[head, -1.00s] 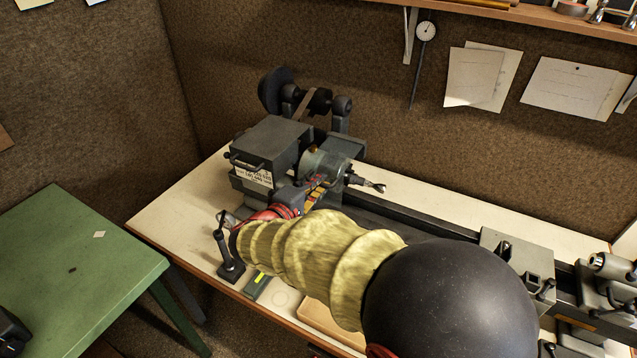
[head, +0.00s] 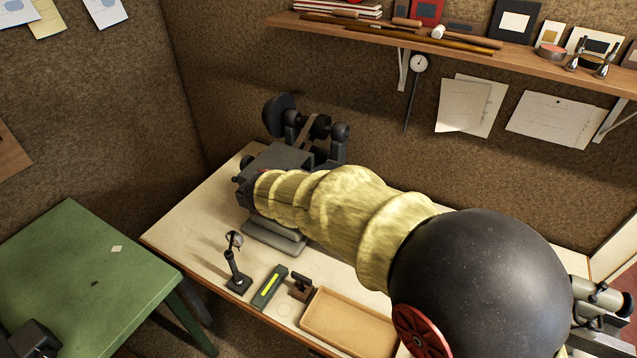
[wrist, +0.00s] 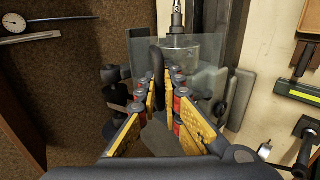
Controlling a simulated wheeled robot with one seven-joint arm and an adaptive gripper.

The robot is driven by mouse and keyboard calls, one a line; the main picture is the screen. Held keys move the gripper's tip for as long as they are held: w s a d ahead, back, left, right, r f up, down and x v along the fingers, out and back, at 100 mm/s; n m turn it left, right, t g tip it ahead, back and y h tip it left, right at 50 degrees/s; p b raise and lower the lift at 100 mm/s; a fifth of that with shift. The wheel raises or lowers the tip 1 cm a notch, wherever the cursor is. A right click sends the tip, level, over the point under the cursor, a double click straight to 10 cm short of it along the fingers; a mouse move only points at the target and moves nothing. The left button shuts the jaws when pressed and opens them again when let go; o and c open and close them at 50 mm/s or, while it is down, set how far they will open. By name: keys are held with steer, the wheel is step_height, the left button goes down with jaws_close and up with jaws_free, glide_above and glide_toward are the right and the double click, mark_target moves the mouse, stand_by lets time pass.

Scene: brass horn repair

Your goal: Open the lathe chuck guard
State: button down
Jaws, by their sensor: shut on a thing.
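The lathe (head: 283,156) stands on the bench, and my yellow-sleeved arm covers its chuck and guard in the head view. In the wrist view, the clear chuck guard (wrist: 208,62) shows as a see-through panel ahead of my gripper, with the chuck (wrist: 180,52) and its drill bit (wrist: 177,16) beyond. My gripper (wrist: 158,88) has yellow pads and is shut on the guard's dark upright handle (wrist: 158,58). The gripper is hidden in the head view. How far the guard is swung cannot be told exactly.
A shelf (head: 450,45) and hanging dial gauge (head: 419,65) are on the back wall. A green table (head: 85,280) stands left.

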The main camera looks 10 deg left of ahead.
steer(key=r+p, duration=0.1)
steer(key=p, duration=0.1)
steer(key=w+r+g+p, duration=0.1)
steer(key=r+p, duration=0.1)
steer(key=w+r+g+y+p, duration=0.1)
steer(key=r+p, duration=0.1)
steer(key=shift+d+p, duration=0.3)
steer(key=w+d+r+p, duration=0.3)
steer(key=w+r+p, duration=0.1)
steer(key=w+r, duration=0.3)
steer(key=shift+w, duration=1)
steer(key=shift+r, duration=0.1)
steer(key=c, duration=2.4)
jaws_free()
steer(key=shift+o, duration=0.5)
steer(key=shift+s, duration=0.1)
